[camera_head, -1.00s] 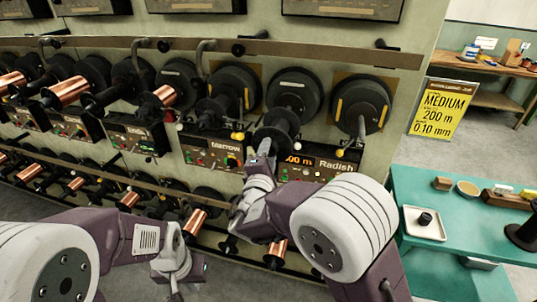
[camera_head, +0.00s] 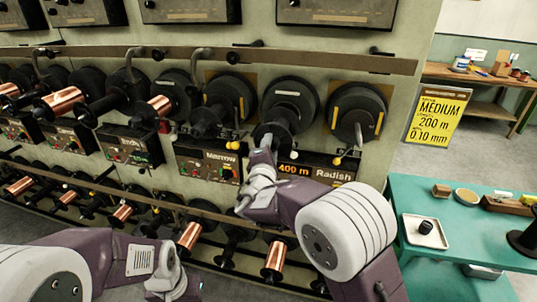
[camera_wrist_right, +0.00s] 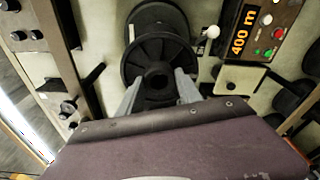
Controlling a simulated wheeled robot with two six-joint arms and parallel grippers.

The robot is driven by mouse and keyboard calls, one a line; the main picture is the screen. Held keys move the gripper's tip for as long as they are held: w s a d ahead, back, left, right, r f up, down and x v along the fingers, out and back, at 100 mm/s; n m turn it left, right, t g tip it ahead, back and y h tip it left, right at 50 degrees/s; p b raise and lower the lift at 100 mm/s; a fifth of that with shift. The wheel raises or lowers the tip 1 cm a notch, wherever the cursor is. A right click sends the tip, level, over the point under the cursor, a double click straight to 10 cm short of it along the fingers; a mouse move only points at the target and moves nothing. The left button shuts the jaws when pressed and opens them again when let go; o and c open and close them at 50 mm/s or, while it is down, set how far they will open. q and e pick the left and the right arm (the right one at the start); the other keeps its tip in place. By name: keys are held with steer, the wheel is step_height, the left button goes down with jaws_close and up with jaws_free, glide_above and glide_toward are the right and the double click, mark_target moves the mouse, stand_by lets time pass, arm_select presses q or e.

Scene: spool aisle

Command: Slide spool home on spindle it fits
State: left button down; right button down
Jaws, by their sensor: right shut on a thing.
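My right gripper (camera_head: 263,150) is shut on an empty black spool (camera_head: 271,133) in front of a large black disc (camera_head: 296,92) above the Radish panel. The wrist view shows the spool (camera_wrist_right: 158,50) with my right fingers (camera_wrist_right: 158,97) on either side of its near end; its dark bore faces the camera. The spool lines up roughly with the disc. The spindle is hidden, so I cannot tell how far the spool sits on it. My left gripper (camera_head: 180,287) is low at the left, away from the wall, and its jaws are unclear.
A bare disc with yellow bars (camera_head: 357,110) is to the right, and a black spool (camera_head: 207,121) is to the left above the Marrow panel (camera_head: 210,162). A long rail (camera_head: 300,62) runs above. A teal table (camera_head: 440,195) and a yellow sign (camera_head: 440,115) stand right.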

steer(key=shift+w+d+b, duration=0.25)
steer(key=shift+w+d, duration=0.05)
steer(key=shift+w, duration=0.55)
steer(key=shift+w+d+b, duration=0.2)
steer(key=shift+w+d, duration=0.05)
steer(key=shift+w, duration=0.6)
steer(key=shift+w+d+b, duration=0.25)
steer(key=shift+w+d, duration=0.05)
steer(key=shift+w, duration=0.55)
steer(key=c, duration=0.7)
jaws_free()
steer(key=shift+w, duration=0.1)
